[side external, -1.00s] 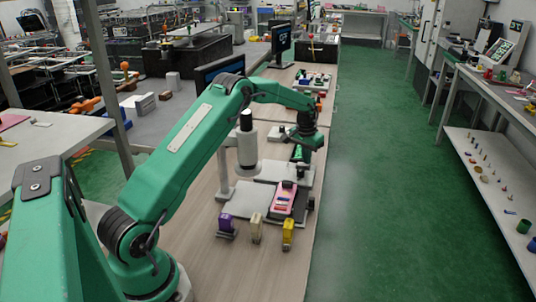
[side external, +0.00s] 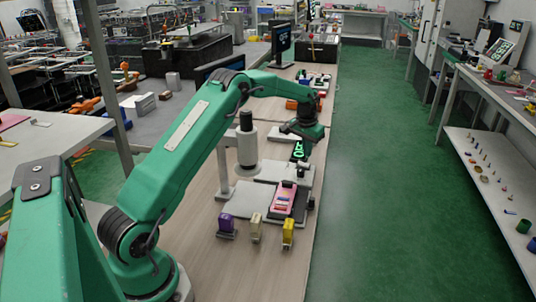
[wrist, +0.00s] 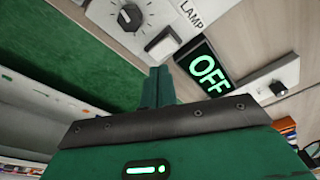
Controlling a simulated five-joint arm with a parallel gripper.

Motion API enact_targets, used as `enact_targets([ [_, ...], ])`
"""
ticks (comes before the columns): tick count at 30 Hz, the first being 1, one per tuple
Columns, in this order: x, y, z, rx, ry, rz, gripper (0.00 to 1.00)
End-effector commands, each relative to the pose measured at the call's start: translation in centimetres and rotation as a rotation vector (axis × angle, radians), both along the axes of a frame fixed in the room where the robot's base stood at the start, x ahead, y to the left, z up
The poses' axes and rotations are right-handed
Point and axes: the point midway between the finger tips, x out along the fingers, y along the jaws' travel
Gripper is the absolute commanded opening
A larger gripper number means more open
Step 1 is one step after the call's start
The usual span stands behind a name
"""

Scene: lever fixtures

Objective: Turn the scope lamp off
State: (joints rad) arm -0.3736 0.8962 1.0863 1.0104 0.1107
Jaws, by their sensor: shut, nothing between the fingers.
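The lamp fixture shows in the wrist view: a white panel with a LAMP label (wrist: 193,13), a round black dial (wrist: 130,17) and a pale square switch (wrist: 162,43). Beside it, a black display (wrist: 205,66) reads OFF in green. The display also shows in the side view (side external: 300,151), just below my gripper. My gripper (wrist: 158,78) is shut and empty, its tips close to the switch in the picture; contact cannot be told. The white scope (side external: 247,150) stands left of my gripper in the side view.
Another panel with a black knob (wrist: 278,88) is right of the display. A pink device (side external: 284,200) lies on a grey plate. Purple (side external: 226,226), cream (side external: 256,228) and yellow (side external: 288,232) pieces stand nearer. A monitor (side external: 281,42) stands far along the bench.

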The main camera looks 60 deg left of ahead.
Motion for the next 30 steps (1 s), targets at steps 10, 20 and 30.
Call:
enact_targets([
  [10, 0.0, 0.0, 2.0, 0.0, -0.001, 0.0, 0.0],
  [20, 0.0, 0.0, 3.6, 0.0, -0.001, 0.0, 0.0],
  [30, 0.0, 0.0, 3.7, 0.0, -0.001, 0.0, 0.0],
])
